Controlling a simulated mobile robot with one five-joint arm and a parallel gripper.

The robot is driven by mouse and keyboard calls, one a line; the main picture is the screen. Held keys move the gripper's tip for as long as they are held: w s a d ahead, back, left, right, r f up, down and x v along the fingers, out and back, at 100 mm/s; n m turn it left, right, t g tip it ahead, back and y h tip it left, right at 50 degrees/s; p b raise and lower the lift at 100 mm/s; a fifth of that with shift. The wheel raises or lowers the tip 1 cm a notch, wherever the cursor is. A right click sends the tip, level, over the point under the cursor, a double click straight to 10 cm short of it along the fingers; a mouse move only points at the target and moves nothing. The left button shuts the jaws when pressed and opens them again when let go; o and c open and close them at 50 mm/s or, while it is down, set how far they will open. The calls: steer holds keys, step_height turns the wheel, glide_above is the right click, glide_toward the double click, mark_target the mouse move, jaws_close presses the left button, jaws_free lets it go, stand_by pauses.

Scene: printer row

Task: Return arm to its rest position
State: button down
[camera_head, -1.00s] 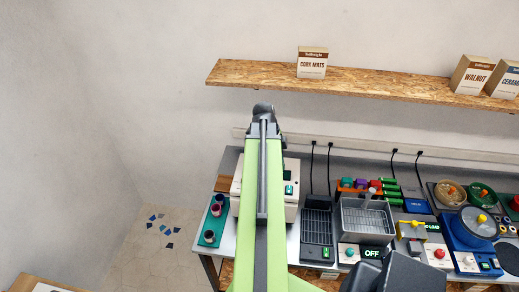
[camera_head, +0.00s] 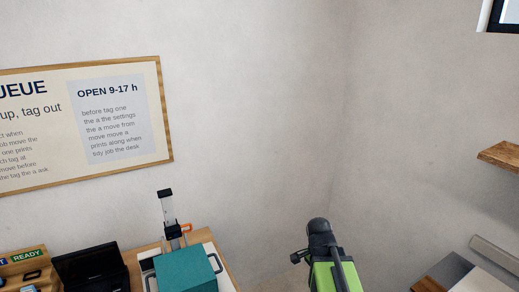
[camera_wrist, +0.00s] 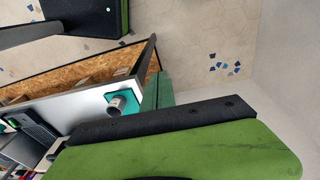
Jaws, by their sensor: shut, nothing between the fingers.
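My arm shows at the bottom of the head view as a green link with a dark rounded end, in front of bare wall and apart from everything around it. In the wrist view, my gripper (camera_wrist: 165,118) shows as a broad green and black part across the lower right. It is shut and empty. The separate fingertips are hard to make out.
In the head view, a teal block (camera_head: 186,272) and black box (camera_head: 90,268) stand lower left, a notice board (camera_head: 112,115) above, and a shelf end (camera_head: 502,156) at right. The wrist view shows the bench (camera_wrist: 70,108) and floor scraps (camera_wrist: 222,66).

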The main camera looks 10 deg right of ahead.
steer(key=a+f+n+y+b, duration=0.1)
steer(key=a+f+n, duration=0.1)
steer(key=a+n, duration=0.7)
steer(key=n, duration=0.5)
steer(key=shift+s+a+f+y, duration=0.2)
steer(key=shift+f+y, duration=0.1)
steer(key=shift+f, duration=0.05)
